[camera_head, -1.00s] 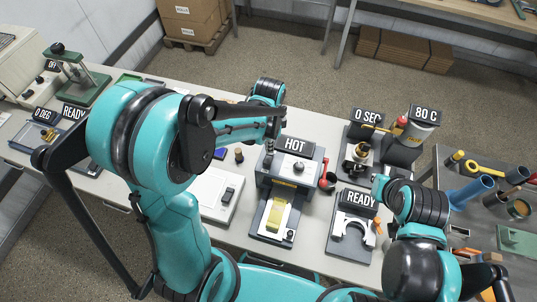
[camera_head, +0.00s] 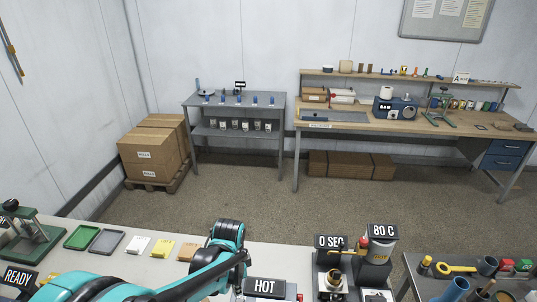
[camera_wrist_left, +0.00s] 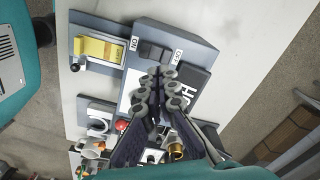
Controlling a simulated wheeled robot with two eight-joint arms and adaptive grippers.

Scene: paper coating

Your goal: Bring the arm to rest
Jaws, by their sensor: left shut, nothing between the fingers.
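My left arm comes in from the lower left in the head view, and its gripper (camera_head: 243,258) is over the near bench, beside the machine labelled HOT (camera_head: 265,287). In the left wrist view the two dark fingers (camera_wrist_left: 158,82) are together with nothing between them. My right gripper is out of view.
The near bench (camera_head: 285,250) also holds small trays (camera_head: 106,241), a green press (camera_head: 28,232) and the 0 SEC and 80 C devices (camera_head: 376,262). Boxes (camera_head: 150,150), a grey shelf (camera_head: 235,128) and a wooden workbench (camera_head: 345,124) stand beyond open floor.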

